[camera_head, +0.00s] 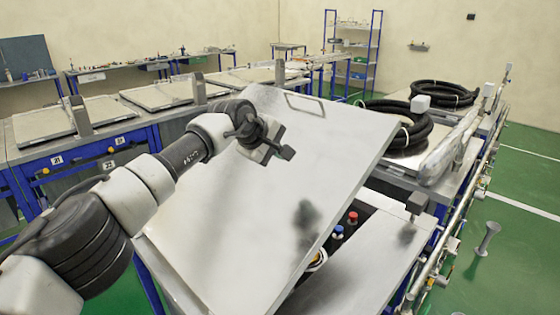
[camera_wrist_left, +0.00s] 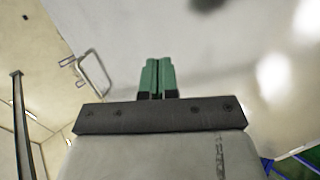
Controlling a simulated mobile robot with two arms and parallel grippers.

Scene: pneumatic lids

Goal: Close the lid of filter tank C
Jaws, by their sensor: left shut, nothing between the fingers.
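A large metal lid (camera_head: 290,190) stands raised and tilted over an open tank in the middle of the head view. No letter for the tank is readable. Its bar handle (camera_head: 305,105) is near the top edge and also shows in the left wrist view (camera_wrist_left: 95,72). My left gripper (camera_head: 287,153) is in front of the lid's broad face, below the handle. Its green fingers (camera_wrist_left: 158,76) are shut together and empty. I cannot tell whether they touch the lid. A dark blurred reflection shows on the lid's face. My right gripper is not in view.
Red (camera_head: 352,217) and blue (camera_head: 338,231) caps show beneath the lid's right edge. Black coiled hoses (camera_head: 397,135) and a metal pipe (camera_head: 460,145) lie to the right. Flat closed lids (camera_head: 165,94) line the left.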

